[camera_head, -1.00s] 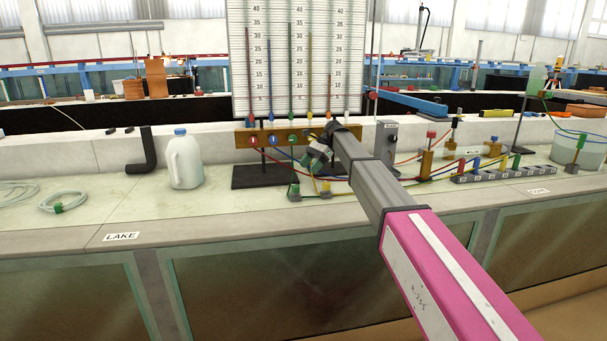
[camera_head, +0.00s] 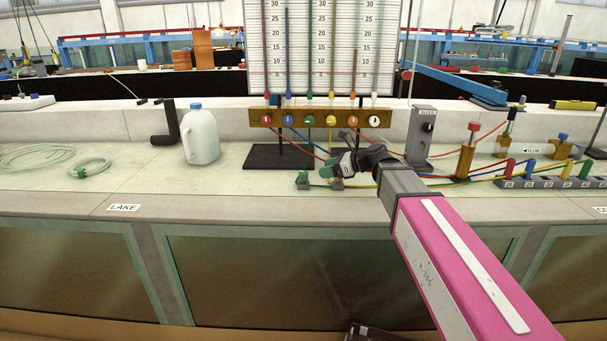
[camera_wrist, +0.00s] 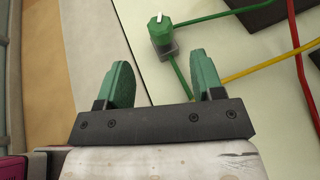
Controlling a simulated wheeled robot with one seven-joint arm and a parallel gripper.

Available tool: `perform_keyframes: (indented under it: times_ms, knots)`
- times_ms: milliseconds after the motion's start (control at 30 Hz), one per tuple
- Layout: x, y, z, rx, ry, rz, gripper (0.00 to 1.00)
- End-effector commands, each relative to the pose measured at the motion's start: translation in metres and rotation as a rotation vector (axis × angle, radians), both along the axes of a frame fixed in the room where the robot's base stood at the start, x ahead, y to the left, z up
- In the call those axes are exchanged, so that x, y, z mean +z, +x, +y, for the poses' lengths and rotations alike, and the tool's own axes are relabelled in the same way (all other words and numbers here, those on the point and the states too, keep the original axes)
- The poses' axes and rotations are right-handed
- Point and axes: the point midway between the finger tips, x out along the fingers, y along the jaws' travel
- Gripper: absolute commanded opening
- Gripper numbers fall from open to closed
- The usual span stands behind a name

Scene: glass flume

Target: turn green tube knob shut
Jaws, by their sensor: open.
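The green tube knob (camera_wrist: 160,30) has a white pointer line on its top and sits on a small grey block on the counter. It also shows in the head view (camera_head: 303,177), low in front of the gauge board's stand. Green tubing runs from its block. My gripper (camera_wrist: 163,76) is open and empty, its two green-padded fingers apart. In the wrist view the knob lies beyond the fingertips, roughly in line with the gap between them.
Red and yellow tubes (camera_wrist: 298,60) cross the counter to the right of the knob. A dark stand base (camera_head: 265,157) lies behind it. A white jug (camera_head: 201,140) stands left. A grey box labelled BLEED (camera_head: 420,135) and a valve row stand right.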

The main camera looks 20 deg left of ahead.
Motion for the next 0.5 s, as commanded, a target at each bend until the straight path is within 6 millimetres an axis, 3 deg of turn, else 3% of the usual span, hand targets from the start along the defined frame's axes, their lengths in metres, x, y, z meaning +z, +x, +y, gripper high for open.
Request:
perform_keyframes:
  times_ms: [500]
  knots:
    - [-0.032, 0.002, 0.078, 0.005, -0.002, -0.001, 0.61]
